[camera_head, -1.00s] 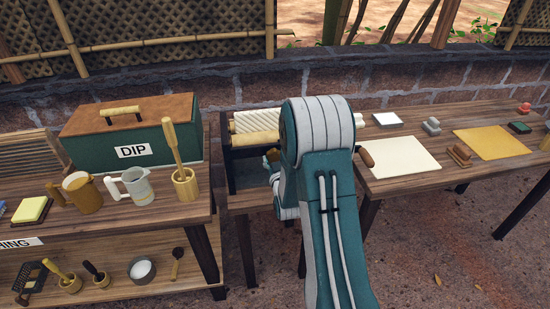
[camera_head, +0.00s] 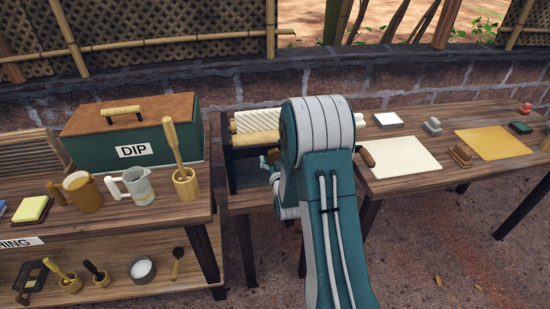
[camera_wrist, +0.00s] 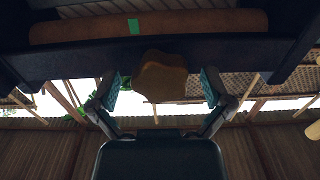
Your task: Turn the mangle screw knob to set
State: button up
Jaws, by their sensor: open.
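The mangle's rollers (camera_head: 262,121) show in the head view, one ridged and one smooth, in a dark frame left of my arm. In the wrist view a brown lobed knob (camera_wrist: 161,76) hangs below the dark frame bar (camera_wrist: 90,60), with a roller and a small green mark (camera_wrist: 134,26) above it. My gripper (camera_wrist: 161,92) is open, with one finger on each side of the knob and a gap on both sides. In the head view my arm hides the knob and most of my gripper (camera_head: 270,160).
A green DIP box (camera_head: 134,150), mugs and a wooden pot (camera_head: 186,185) stand on the left bench. A cream sheet (camera_head: 400,157), a yellow sheet (camera_head: 490,142) and small blocks lie on the right table. A brick wall (camera_head: 330,82) runs behind.

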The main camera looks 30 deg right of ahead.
jog(key=v, duration=1.2)
jog(key=shift+w, duration=0.1)
